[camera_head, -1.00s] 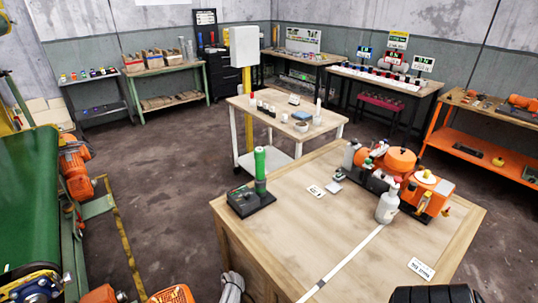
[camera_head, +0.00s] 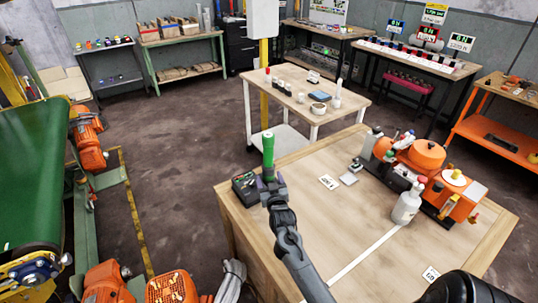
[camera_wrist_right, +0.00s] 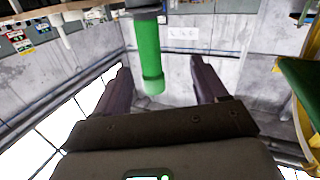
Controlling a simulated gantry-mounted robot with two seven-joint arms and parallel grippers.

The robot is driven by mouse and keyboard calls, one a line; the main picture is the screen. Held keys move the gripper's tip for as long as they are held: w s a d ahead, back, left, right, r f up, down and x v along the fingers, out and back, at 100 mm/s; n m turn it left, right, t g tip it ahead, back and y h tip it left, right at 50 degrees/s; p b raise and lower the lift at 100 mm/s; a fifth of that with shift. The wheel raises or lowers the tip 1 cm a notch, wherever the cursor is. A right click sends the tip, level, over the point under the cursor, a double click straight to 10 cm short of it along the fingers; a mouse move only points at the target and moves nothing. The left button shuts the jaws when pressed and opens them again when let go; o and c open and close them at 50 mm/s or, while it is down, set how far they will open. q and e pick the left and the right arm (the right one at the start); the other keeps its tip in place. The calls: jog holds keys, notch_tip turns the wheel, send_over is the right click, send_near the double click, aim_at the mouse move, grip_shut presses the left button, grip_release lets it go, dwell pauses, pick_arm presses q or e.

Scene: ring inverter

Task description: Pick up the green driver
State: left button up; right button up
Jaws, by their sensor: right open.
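The green driver (camera_head: 268,150) stands upright at its dark stand (camera_head: 243,187) on the near left corner of the wooden workbench. My right gripper (camera_head: 270,184) is at the driver's lower part, beside the stand. In the right wrist view the green driver (camera_wrist_right: 149,60) shows between the two open fingers of the right gripper (camera_wrist_right: 162,85), with a gap on both sides. The driver's lower end is hidden behind the gripper in the head view. My left gripper is not in view.
A white spray bottle (camera_head: 406,206) and an orange machine (camera_head: 425,158) stand at the bench's right. Small cards (camera_head: 328,182) lie mid-bench. The bench front is mostly clear.

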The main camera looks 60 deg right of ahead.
aim_at(269, 156)
jog(key=w+d, duration=0.1)
jog(key=d, duration=0.1)
jog(key=w+d+r+m+h+b, duration=0.1)
jog(key=w+d, duration=0.1)
jog(key=d, duration=0.1)
jog(key=w+d+m, duration=0.1)
jog(key=d, duration=0.1)
jog(key=shift+w+d+r+g+b, duration=0.15)
jog(key=shift+w+r+g+b, duration=0.15)
jog(key=shift+w+r, duration=0.05)
jog(key=shift+w+d, duration=0.3)
jog(key=shift+d, duration=0.1)
jog(key=b+x, duration=0.1)
jog(key=x, duration=0.3)
jog(key=shift+r+b, duration=0.25)
jog(key=shift+b, duration=0.15)
